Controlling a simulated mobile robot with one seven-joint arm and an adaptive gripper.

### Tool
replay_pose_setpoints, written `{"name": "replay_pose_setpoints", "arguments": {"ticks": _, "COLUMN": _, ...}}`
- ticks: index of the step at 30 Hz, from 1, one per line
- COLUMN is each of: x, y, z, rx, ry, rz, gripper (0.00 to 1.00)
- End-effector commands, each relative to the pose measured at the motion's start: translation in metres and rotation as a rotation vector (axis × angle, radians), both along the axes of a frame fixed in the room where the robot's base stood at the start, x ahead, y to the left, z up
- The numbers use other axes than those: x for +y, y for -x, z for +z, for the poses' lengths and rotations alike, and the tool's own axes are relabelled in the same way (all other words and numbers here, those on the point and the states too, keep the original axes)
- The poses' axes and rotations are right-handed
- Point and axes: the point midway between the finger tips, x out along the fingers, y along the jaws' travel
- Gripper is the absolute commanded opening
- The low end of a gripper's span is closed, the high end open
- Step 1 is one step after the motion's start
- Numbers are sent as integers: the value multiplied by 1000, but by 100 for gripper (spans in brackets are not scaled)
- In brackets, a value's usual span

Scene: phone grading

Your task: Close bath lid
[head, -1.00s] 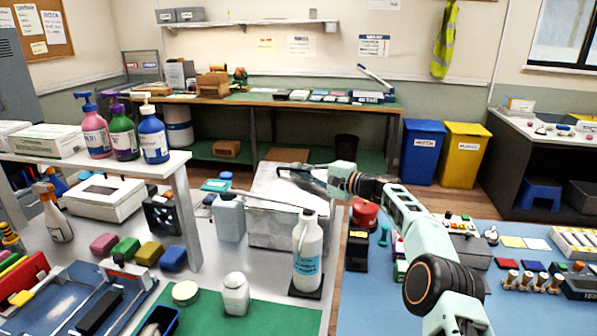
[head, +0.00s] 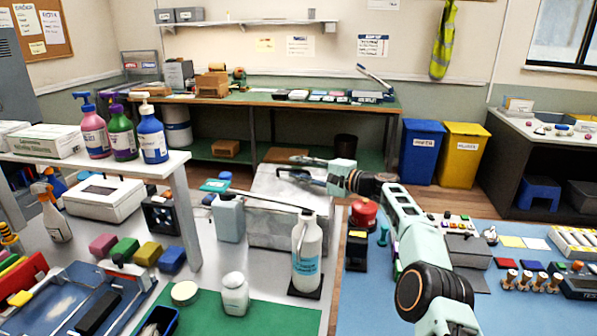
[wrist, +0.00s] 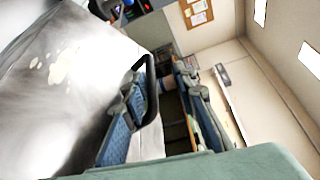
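The bath is a grey metal box (head: 270,228) on the bench in the middle of the head view. Its pale, worn metal lid (head: 270,183) lies roughly flat across the top; I cannot tell whether it sits flush. The lid's scuffed metal surface (wrist: 55,80) fills the left of the wrist view. My gripper (head: 292,168) is at the far right part of the lid. Its two blue-padded fingers stand apart in the wrist view (wrist: 165,115), with a black curved bar, perhaps the lid's handle (wrist: 150,80), beside the left finger. Nothing shows gripped.
A white bottle (head: 306,250) stands before the bath and a grey-blue jug (head: 228,217) at its left. A red button (head: 363,212) is close at the right, under my arm. The green mat (head: 275,315) has free room in front.

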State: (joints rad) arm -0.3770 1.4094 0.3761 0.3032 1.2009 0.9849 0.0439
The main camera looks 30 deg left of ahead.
Motion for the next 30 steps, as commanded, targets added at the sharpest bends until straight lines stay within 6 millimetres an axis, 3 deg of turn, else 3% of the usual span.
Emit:
{"name": "replay_pose_setpoints", "arguments": {"ticks": 14, "x": -8, "y": -1, "z": -4, "rx": 7, "ry": 5, "rz": 1, "gripper": 26}}
{"name": "replay_pose_setpoints", "arguments": {"ticks": 25, "x": -31, "y": 4, "z": -3, "rx": 5, "ry": 7, "rz": 3, "gripper": 26}}
{"name": "replay_pose_setpoints", "arguments": {"ticks": 30, "x": -54, "y": 4, "z": -1, "rx": 5, "ry": 7, "rz": 1, "gripper": 26}}
